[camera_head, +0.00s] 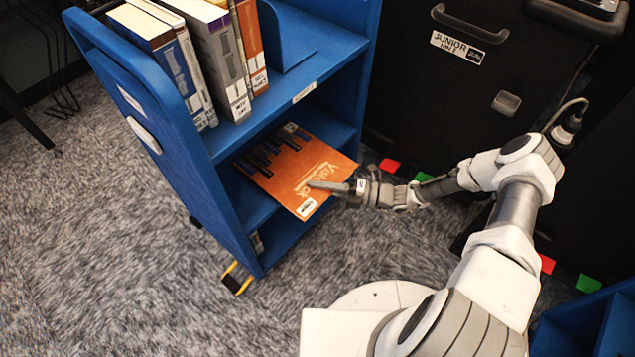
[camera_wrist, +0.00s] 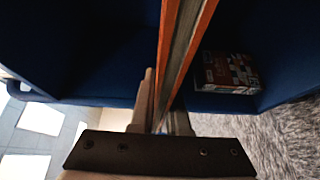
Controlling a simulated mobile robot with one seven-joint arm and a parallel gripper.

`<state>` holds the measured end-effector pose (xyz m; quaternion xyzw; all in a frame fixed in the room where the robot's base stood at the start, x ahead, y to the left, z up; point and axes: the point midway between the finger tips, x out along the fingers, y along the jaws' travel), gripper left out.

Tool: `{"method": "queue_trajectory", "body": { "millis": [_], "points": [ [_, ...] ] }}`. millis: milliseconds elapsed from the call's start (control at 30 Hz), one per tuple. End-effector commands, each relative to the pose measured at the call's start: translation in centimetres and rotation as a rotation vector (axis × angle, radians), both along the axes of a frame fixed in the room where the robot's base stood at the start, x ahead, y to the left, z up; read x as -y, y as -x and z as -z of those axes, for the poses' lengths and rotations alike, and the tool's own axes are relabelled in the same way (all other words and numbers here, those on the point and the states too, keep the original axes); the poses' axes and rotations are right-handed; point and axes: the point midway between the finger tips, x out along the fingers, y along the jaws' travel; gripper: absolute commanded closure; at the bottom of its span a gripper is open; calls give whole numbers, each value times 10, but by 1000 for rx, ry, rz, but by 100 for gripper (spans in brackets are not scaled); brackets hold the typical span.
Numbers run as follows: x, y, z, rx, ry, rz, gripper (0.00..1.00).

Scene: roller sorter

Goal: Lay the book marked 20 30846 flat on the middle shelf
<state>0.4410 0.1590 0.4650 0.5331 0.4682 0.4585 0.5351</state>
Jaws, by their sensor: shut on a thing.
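An orange book (camera_head: 295,175) with dark blue patches lies about flat in the middle shelf (camera_head: 262,210) of the blue cart, its near corner sticking out past the shelf edge. Its small white label is too small to read. My gripper (camera_head: 330,187) is shut on the book's near edge from the right. In the wrist view the book (camera_wrist: 183,50) shows edge-on between the fingers (camera_wrist: 160,118). I cannot tell if its whole underside touches the shelf.
Several upright books (camera_head: 215,50) stand on the cart's top shelf (camera_head: 325,42). Another book (camera_wrist: 228,72) lies in the lower shelf. A black cabinet (camera_head: 470,90) stands to the right. A blue bin (camera_head: 590,325) is at bottom right.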

Motion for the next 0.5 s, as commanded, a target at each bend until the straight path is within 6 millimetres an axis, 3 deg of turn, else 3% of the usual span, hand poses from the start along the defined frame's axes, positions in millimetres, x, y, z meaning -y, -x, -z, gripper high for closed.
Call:
{"method": "queue_trajectory", "body": {
  "millis": [433, 467, 500],
  "points": [
    [0, 1, 2, 10, -15, -1, 100],
    [0, 1, 2, 10, -15, -1, 81],
    [0, 1, 2, 10, -15, -1, 74]
  ]
}}
